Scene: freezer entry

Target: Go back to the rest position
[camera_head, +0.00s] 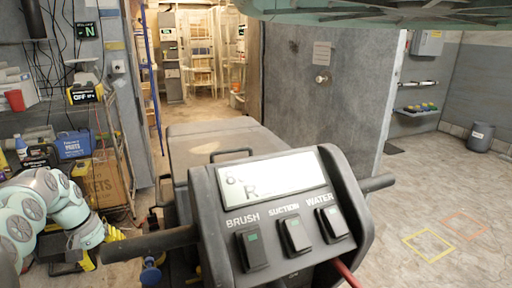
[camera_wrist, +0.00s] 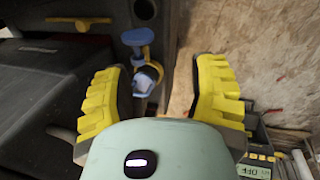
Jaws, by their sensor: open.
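My gripper (camera_head: 112,236) is at the lower left in the head view, beside the left handlebar of a dark floor-cleaning machine (camera_head: 200,155). In the wrist view, my gripper (camera_wrist: 160,78) shows two yellow fingers spread wide apart with nothing held between them. A blue knob-like part (camera_wrist: 137,38) with a yellow-and-blue piece lies beyond the fingers, close to the machine's dark body. In the head view a blue knob (camera_head: 151,274) shows low by the machine. The machine's control panel (camera_head: 285,205) has a lit display and switches marked BRUSH, SUCTION and WATER.
A cluttered rack with boxes, including a blue parts box (camera_head: 74,145), stands at left near my arm. A doorway to a shelved room is behind the machine. Open floor (camera_head: 440,200) lies at right, with a grey bin (camera_head: 481,137) by the wall.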

